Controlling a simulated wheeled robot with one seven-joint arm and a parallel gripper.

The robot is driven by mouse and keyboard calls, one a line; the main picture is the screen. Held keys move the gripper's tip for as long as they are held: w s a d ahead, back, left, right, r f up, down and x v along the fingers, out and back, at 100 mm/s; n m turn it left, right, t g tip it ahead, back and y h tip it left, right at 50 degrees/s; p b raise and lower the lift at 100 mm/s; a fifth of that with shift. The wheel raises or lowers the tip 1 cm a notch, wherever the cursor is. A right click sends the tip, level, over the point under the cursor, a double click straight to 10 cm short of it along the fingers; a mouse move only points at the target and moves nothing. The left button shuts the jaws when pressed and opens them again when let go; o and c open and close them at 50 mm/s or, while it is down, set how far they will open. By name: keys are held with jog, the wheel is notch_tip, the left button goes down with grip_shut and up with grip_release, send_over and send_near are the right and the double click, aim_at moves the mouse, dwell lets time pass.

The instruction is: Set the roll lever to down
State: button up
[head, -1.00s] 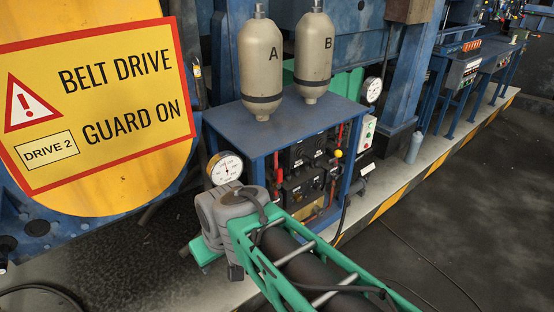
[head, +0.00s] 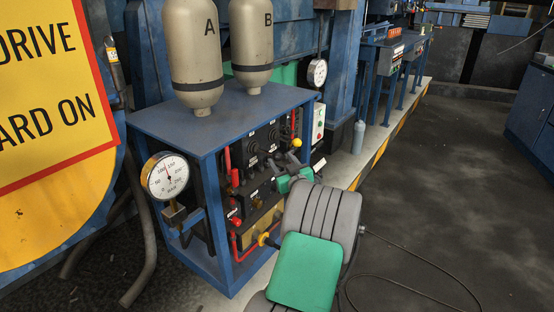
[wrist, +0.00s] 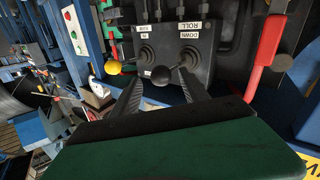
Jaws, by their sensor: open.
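The control panel (wrist: 172,62) shows upside down in the wrist view, with "ROLL" and "DOWN" labels beside the right-hand round lever base (wrist: 189,55). A second round base (wrist: 147,53) is to its left. A black ball knob (wrist: 160,75) shows between the two dark fingers of my gripper (wrist: 160,82), which are apart. I cannot tell which base this knob's stem comes from, or whether a finger touches it. In the head view, the green end of my gripper (head: 290,181) is at the panel front and hides part of the levers.
A red-handled lever (wrist: 266,52) and a yellow knob (wrist: 114,67) flank the panel in the wrist view. The blue bench (head: 235,105) carries two tanks (head: 193,50). A pressure gauge (head: 167,176) sticks out at its left. Open floor (head: 440,190) lies to the right.

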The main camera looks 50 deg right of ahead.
aim_at(281, 158)
jog(key=x, duration=0.3)
jog(key=shift+w, duration=0.25)
jog(key=shift+c, duration=0.3)
jog(key=shift+s+d, duration=0.1)
jog(key=shift+s, duration=0.05)
jog(key=c, duration=1)
jog(key=shift+r, duration=0.1)
grip_shut()
jog(key=shift+d, duration=0.1)
